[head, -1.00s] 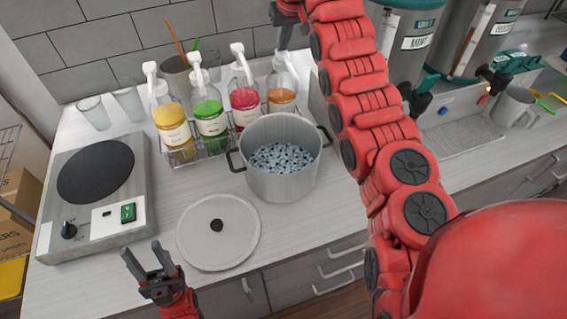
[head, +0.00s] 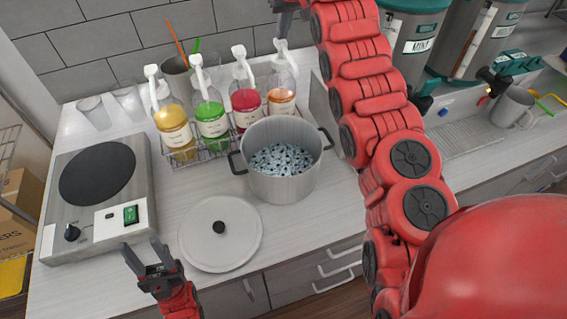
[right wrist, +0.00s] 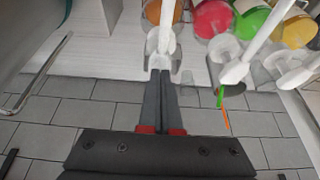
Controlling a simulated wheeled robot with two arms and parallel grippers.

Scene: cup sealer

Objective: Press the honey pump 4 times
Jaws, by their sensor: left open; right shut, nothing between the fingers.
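Several pump bottles with white pump heads stand in a wire rack: yellow (head: 173,125), green (head: 210,120), red (head: 246,105) and amber-orange (head: 281,97). Their labels are too small to read, so I cannot tell by name which is honey. The amber bottle's white pump head (head: 281,50) is visible and upright. My right gripper (right wrist: 160,75) is shut and empty, its fingertips close to that pump head in the right wrist view; contact is unclear. In the head view it is at the top edge, mostly cut off. My left gripper (head: 148,262) is open and empty near the counter's front edge.
A pot (head: 282,180) of dark pearls stands in front of the amber bottle, its lid (head: 220,235) lying on the counter. A hot plate (head: 98,195) is at left. Dispensers (head: 415,40) and a grey mug (head: 512,108) are at right. My right arm crosses the middle.

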